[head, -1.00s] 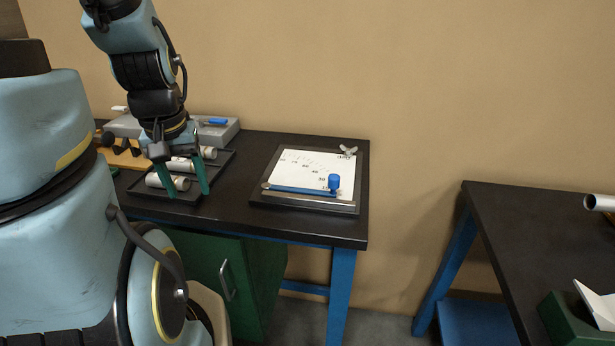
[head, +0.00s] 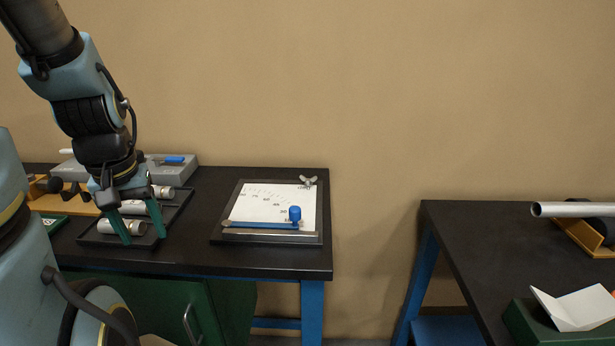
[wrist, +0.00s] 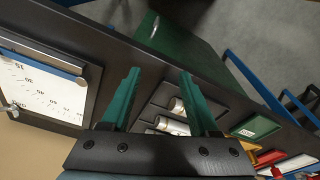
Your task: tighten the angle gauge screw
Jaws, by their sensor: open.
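The angle gauge (head: 268,203) is a white scale plate in a black frame, lying on the dark workbench. A blue arm (head: 262,225) lies along its lower edge, with an upright blue knob (head: 295,213) at its right end. A silver wing screw (head: 308,181) sits at the gauge's upper right corner. My gripper (head: 142,238) is open and empty, with teal fingers pointing down over the tray of cylinders, left of the gauge.
A black tray (head: 172,222) holds several silver cylinders under my gripper. A grey box (head: 182,173) with a blue item stands behind it. A second bench at the right holds a metal tube (head: 572,209) and a green box (head: 545,325). A gap separates the benches.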

